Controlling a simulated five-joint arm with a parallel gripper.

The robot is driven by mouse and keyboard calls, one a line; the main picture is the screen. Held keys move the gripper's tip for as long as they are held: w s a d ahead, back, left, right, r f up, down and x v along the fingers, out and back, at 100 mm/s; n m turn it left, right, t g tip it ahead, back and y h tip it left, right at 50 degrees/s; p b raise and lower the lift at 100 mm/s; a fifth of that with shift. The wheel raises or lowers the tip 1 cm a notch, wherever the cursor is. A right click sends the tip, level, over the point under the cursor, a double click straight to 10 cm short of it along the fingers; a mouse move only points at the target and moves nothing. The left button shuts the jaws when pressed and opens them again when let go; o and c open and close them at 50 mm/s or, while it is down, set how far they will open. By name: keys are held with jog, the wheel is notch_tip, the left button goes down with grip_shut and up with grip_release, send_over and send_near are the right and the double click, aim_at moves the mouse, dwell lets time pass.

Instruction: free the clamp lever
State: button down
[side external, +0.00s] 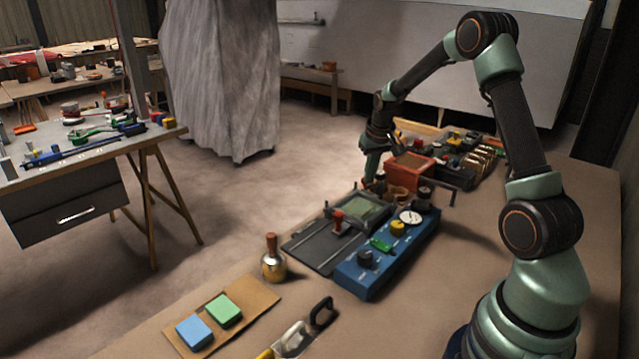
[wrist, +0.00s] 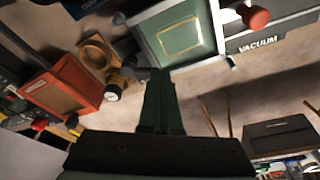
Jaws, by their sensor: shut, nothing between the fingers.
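A red-handled upright piece (side external: 338,219), which looks like the clamp lever, stands on a dark slotted plate (side external: 312,246). In the wrist view its red knob (wrist: 256,18) shows at the top right, beside the plate marked VACUUM (wrist: 272,38). I cannot tell the lever's exact position or what holds it. My gripper (side external: 371,182) points down at the far side of the bench, beyond the lever and apart from it. In the wrist view its green fingers (wrist: 159,73) are together and empty, just below a pale green framed panel (wrist: 182,36).
A red box (side external: 410,170) and wooden cups (side external: 397,193) stand close to my gripper. A blue control box (side external: 372,270) with knobs and a gauge sits right of the slotted plate. A brass-coloured bottle (side external: 273,262) stands nearer.

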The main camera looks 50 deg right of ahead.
jog(key=shift+w, duration=0.1)
jog(key=m, duration=0.1)
jog(key=w+m, duration=0.1)
jog(key=m, duration=0.1)
jog(key=w+m, duration=0.1)
jog(key=shift+w+d+m, duration=0.15)
jog(key=shift+d+m, duration=0.1)
jog(key=shift+m, duration=0.05)
jog(key=shift+w+d, duration=0.8)
jog(key=shift+w, duration=0.2)
jog(key=shift+d, duration=0.1)
